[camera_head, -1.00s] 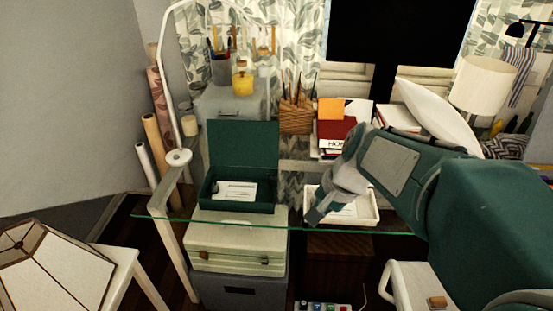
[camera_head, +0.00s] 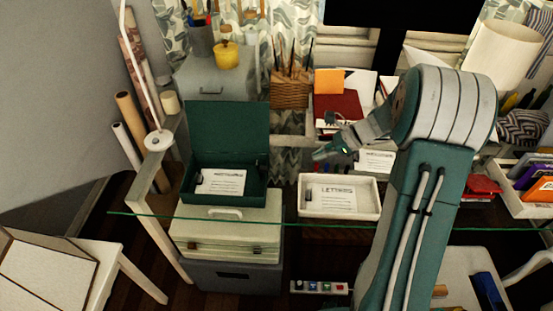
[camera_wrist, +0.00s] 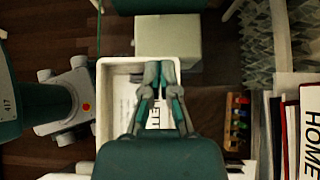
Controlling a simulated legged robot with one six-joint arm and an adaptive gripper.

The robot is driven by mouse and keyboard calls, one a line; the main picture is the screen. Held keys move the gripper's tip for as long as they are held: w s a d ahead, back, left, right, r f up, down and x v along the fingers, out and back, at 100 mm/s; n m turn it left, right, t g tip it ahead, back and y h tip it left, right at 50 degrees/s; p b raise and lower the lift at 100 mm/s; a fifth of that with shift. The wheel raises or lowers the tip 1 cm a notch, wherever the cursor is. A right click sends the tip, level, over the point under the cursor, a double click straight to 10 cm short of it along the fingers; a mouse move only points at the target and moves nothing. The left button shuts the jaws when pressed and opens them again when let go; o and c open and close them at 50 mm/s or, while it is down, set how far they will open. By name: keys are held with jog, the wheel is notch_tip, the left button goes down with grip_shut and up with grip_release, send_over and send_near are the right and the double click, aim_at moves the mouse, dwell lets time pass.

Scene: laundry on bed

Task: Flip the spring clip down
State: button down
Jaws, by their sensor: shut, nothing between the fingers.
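A white tray (camera_head: 340,214) on the glass desk holds a sheet marked LETTERS (camera_head: 334,198). A small dark piece that looks like a clip (camera_head: 309,194) is at the sheet's left end; whether it is up or down is too small to tell. An open green box (camera_head: 228,135) to the left holds another sheet (camera_head: 220,182), with a small dark clip-like piece (camera_head: 197,177) at its left end. My gripper (camera_head: 319,154) is shut and empty, above and behind the tray. In the wrist view, its fingers (camera_wrist: 158,68) overlap the tray (camera_wrist: 103,130) and partly hide the sheet (camera_wrist: 124,110).
A cream case (camera_head: 225,232) stands below the green box. Red book (camera_head: 338,103), orange pad (camera_head: 329,81) and a wooden pen holder (camera_head: 290,92) are behind the tray. A second white tray (camera_head: 530,208) with coloured items is at right. The glass edge runs in front.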

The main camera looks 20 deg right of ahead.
aim_at(262, 171)
jog(key=shift+w+a, duration=0.1)
jog(key=shift+a, duration=0.05)
jog(key=shift+a+f, duration=0.15)
jog(key=x, duration=0.9)
jog(key=shift+a+f, duration=0.15)
jog(key=shift+f, duration=0.1)
jog(key=a, duration=0.2)
jog(key=w+a, duration=0.1)
jog(key=a, duration=0.1)
jog(key=shift+w+r, duration=0.15)
jog(key=shift+w, duration=0.05)
